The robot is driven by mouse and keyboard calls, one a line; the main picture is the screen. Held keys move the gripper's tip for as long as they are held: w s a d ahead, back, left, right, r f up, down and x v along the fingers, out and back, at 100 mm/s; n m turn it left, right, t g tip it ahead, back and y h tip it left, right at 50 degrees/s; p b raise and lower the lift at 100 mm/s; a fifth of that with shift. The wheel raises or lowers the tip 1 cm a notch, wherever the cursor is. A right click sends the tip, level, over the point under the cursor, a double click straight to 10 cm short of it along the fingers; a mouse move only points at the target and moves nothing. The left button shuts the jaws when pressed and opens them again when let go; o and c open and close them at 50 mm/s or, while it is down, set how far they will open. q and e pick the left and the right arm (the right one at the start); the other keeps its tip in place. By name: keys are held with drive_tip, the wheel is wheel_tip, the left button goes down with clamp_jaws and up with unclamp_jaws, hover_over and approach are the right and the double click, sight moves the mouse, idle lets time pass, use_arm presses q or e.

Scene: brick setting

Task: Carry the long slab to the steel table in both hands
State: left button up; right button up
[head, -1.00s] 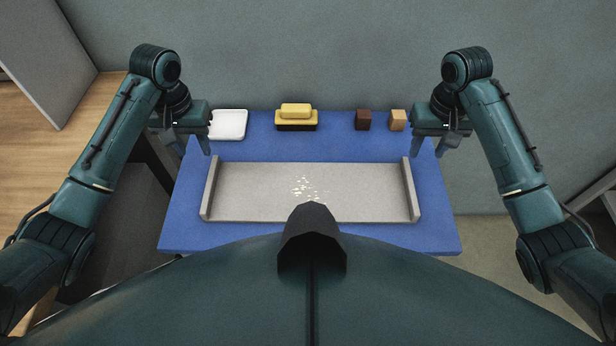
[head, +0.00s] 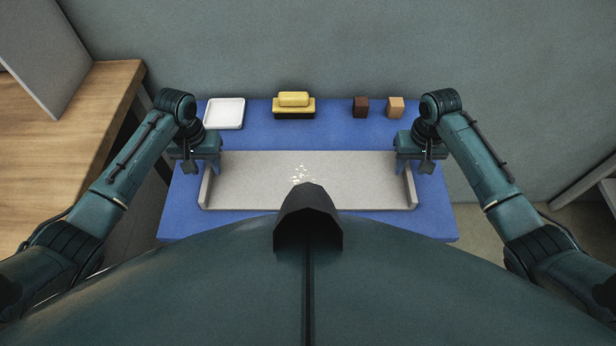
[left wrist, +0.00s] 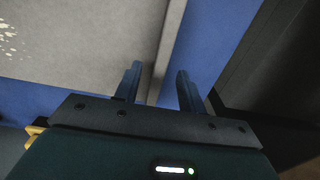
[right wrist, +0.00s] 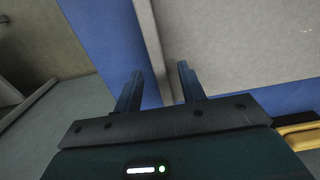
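The long slab (head: 350,180) is grey with a raised lip at each short end and pale specks in its middle. It lies flat on the blue table (head: 260,136). My left gripper (head: 203,166) is at its left end, and my right gripper (head: 413,166) is at its right end. In the left wrist view the open fingers (left wrist: 158,80) stand either side of the left lip (left wrist: 168,50). In the right wrist view the open fingers (right wrist: 160,78) stand either side of the right lip (right wrist: 150,40). I cannot make out a steel table.
Along the blue table's back edge are a white tray (head: 224,114), a yellow and black block-shaped item (head: 294,104), a dark brown cube (head: 361,107) and a tan cube (head: 395,108). A wooden table (head: 60,130) stands at the left. A grey wall (head: 340,50) is behind.

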use_arm(q)
drive_tip(key=shift+f, duration=0.95)
use_arm(e)
drive_tip(key=shift+f, duration=1)
use_arm(q)
drive_tip(key=shift+c, duration=0.4)
use_arm(e)
drive_tip(key=shift+c, duration=0.4)
use_arm(q)
clamp_jaws()
use_arm(e)
clamp_jaws()
drive_tip(key=shift+r, duration=0.1)
use_arm(q)
drive_tip(key=shift+w+r, duration=0.2)
drive_tip(key=shift+r, duration=0.05)
use_arm(e)
drive_tip(key=shift+w+r, duration=0.15)
drive_tip(key=shift+r, duration=0.05)
